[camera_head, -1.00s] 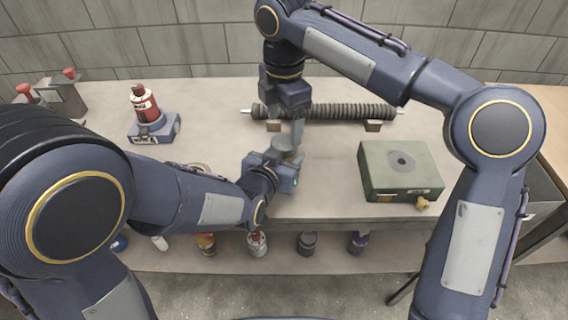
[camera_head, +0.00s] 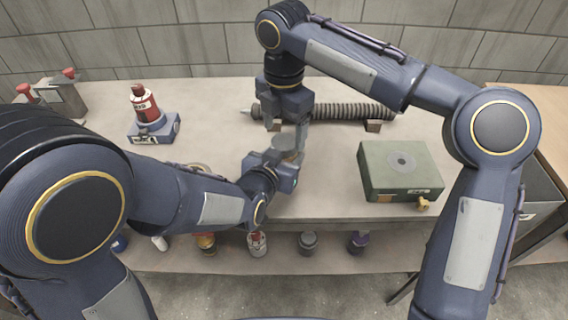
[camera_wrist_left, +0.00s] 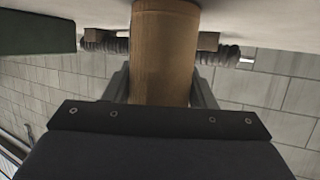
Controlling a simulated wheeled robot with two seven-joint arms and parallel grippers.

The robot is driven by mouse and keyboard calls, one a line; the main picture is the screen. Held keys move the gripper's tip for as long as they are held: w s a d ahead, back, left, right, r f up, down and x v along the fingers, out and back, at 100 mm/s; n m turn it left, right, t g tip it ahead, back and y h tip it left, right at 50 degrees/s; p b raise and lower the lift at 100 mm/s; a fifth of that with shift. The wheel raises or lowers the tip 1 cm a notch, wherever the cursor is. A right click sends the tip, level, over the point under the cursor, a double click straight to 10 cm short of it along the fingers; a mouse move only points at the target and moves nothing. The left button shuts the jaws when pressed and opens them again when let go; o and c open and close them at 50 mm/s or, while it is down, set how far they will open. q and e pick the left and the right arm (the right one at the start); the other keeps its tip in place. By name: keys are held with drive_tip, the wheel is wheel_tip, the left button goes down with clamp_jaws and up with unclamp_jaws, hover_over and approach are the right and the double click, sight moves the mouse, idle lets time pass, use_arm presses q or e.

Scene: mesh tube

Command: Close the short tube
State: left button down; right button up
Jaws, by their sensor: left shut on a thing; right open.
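The short tube is a tan cylinder (camera_wrist_left: 165,50) in the left wrist view, held between the two fingers of my left gripper (camera_wrist_left: 162,88). In the head view its round grey upper end (camera_head: 286,144) shows just above my left gripper (camera_head: 287,157). My left gripper is shut on the tube, over the front part of the table. My right gripper (camera_head: 299,148) points down from above, open, with its fingers beside the tube's upper end. Its far finger is partly hidden, and I cannot tell whether it touches the tube.
A ribbed long tube (camera_head: 345,111) lies on supports behind the grippers. A green box (camera_head: 380,180) stands at right. A red bottle (camera_head: 144,103) on a blue-grey base (camera_head: 163,133) stands at left. Several bottles line the lower shelf (camera_head: 340,262).

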sight(284, 141)
drive_tip(key=shift+f, duration=1.55)
drive_tip(key=c, duration=1)
drive_tip(key=m, duration=0.3)
drive_tip(key=o, duration=1.1)
drive_tip(key=shift+r, duration=0.1)
drive_tip(key=shift+r, duration=2.2)
